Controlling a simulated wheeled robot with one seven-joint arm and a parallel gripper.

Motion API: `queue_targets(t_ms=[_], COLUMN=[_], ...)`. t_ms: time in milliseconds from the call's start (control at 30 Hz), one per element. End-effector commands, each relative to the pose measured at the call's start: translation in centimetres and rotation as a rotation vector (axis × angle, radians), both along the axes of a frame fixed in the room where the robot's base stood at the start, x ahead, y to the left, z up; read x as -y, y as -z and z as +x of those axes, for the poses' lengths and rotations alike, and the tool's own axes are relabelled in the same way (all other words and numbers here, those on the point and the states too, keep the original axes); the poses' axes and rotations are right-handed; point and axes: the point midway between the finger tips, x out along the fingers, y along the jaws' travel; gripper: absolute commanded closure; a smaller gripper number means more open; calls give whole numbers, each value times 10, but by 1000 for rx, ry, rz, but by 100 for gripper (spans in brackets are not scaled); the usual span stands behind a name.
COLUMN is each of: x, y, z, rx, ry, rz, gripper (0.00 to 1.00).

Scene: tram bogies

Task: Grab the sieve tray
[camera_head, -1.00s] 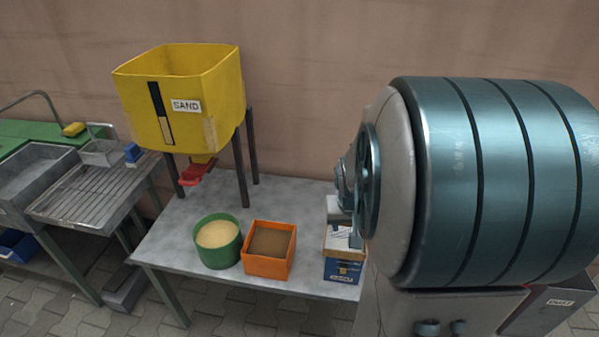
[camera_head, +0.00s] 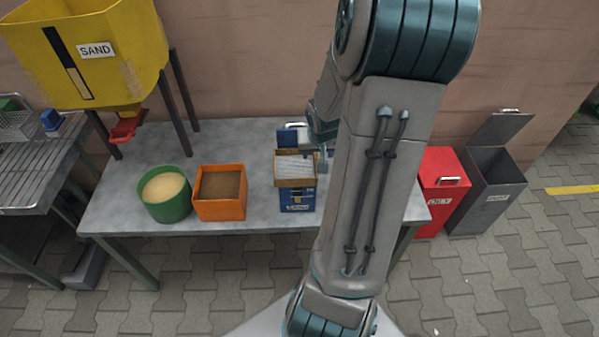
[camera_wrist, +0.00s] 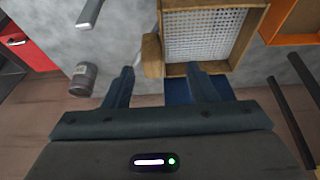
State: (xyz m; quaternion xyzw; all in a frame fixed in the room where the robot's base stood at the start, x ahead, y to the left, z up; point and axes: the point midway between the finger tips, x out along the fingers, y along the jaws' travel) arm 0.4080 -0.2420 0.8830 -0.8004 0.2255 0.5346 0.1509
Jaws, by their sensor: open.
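The sieve tray (camera_head: 294,182) has a wooden frame with a pale mesh bottom and rests on a blue box (camera_head: 298,200) on the grey table. In the wrist view the sieve tray (camera_wrist: 178,23) fills the top middle, with a light wooden block (camera_wrist: 152,57) at its left side. My gripper (camera_wrist: 160,74) is open, and the wooden block shows between its fingertips, just beyond them; I cannot tell whether they touch. In the head view my arm hides most of my gripper, at the right of the tray.
A green tub (camera_head: 165,200) and an orange box (camera_head: 220,205) stand left of the tray. A yellow sand hopper (camera_head: 120,65) stands behind them. A red bin (camera_head: 438,190) and a grey open bin (camera_head: 495,185) stand right of the table. A grey can (camera_wrist: 83,80) shows in the wrist view.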

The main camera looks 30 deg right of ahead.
Motion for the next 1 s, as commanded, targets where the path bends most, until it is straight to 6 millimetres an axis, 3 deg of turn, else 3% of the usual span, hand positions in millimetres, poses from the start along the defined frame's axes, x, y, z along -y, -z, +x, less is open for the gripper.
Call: queue_targets(t_ms=[167,500,800,867,1000], x=[3,19,21,21,20], y=[11,52,54,54,54], z=[3,17,19,18,18], rx=[-1,-2,0,0,0], ry=[0,-2,0,0,0], rz=[1,1,-1,-1,-1], gripper=[48,48,48,62,99])
